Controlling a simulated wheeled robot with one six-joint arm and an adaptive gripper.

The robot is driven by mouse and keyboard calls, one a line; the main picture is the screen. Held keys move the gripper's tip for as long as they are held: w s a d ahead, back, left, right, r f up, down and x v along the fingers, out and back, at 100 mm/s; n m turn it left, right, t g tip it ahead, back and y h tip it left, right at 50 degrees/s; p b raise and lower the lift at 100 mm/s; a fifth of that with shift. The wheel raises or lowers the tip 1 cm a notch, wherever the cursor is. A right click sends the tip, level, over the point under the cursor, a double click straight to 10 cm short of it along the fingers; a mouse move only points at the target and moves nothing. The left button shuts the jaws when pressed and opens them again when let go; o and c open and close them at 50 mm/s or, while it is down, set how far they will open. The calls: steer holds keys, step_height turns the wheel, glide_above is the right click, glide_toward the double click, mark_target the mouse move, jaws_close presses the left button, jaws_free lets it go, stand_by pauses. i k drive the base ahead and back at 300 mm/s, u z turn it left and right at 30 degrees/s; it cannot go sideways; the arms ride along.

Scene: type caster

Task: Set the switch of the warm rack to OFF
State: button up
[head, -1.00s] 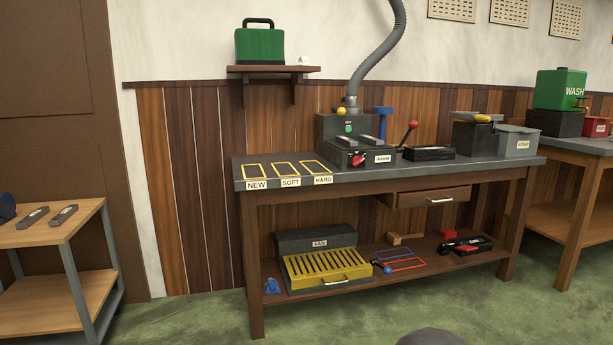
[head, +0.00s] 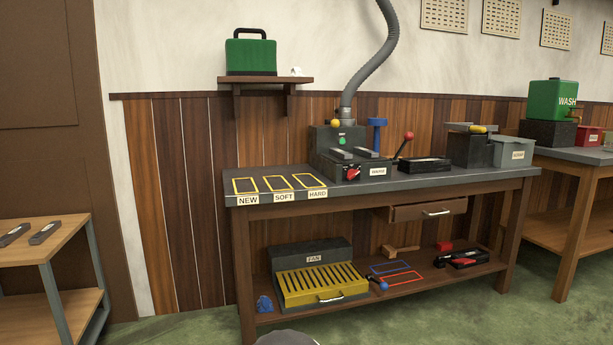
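The warm rack (head: 376,171) is a dark box on the grey-topped workbench, with a white label on its front that is too small to read surely. Its switch is a red knob (head: 352,173) on the front face, left of the label. The knob looks tilted, and its exact setting cannot be told. Two grey bars (head: 367,153) lie on top of the rack. My gripper is not in view.
The workbench (head: 420,182) has yellow frames marked NEW, SOFT and HARD at its left end. A red-knobbed lever (head: 407,138) stands right of the rack. A yellow-grilled FAN box (head: 318,285) sits on the lower shelf. Green floor (head: 420,325) lies free in front.

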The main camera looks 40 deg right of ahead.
mark_target(351, 174)
steer(key=z, duration=0.15)
steer(key=i, duration=1.15)
steer(key=z, duration=0.65)
